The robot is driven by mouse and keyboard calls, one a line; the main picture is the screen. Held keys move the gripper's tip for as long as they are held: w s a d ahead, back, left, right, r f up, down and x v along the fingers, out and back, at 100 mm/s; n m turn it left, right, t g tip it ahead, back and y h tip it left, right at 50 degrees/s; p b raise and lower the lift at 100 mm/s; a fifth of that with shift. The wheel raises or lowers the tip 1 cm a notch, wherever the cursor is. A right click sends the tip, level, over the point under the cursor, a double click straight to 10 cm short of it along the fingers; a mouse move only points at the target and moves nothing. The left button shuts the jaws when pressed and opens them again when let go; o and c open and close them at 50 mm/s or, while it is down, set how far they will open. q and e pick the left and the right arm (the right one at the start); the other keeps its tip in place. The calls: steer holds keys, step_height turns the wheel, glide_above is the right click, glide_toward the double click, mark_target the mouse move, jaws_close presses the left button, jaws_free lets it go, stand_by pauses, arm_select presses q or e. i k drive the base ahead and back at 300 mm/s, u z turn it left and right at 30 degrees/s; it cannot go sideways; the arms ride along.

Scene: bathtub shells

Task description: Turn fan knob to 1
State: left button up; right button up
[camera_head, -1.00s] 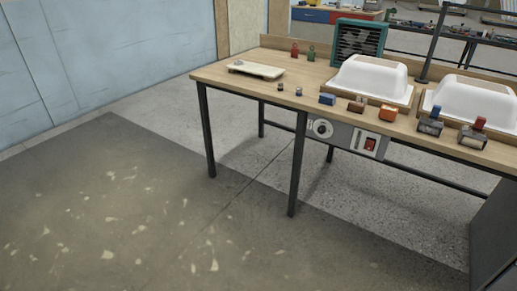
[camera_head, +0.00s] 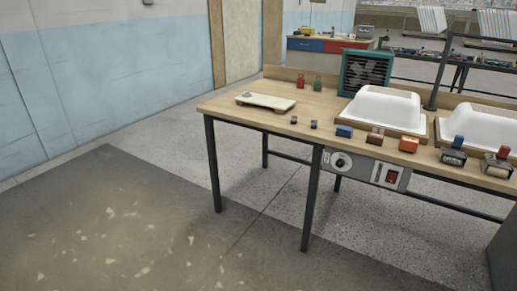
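The fan knob is a round white-and-dark dial (camera_head: 340,162) on the left part of a grey control panel (camera_head: 365,171) fixed under the front edge of the workbench. Its setting is too small to read. A red switch (camera_head: 391,176) sits on the right part of the same panel. A teal box fan (camera_head: 364,72) with dark slats stands at the back of the bench. Neither of my grippers shows in the head view.
The wooden workbench (camera_head: 228,106) carries two white tub shells (camera_head: 385,108), (camera_head: 478,131), a flat pale board (camera_head: 265,102), small coloured blocks (camera_head: 376,138) and two clamp-like tools (camera_head: 453,152). A dark bench leg (camera_head: 312,200) stands just left of the panel. The floor in front is clear.

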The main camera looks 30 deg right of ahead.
mark_target(340, 163)
steer(key=u, duration=0.25)
steer(key=i, duration=2)
steer(key=z, duration=1.4)
steer(key=i, duration=0.95)
steer(key=z, duration=1)
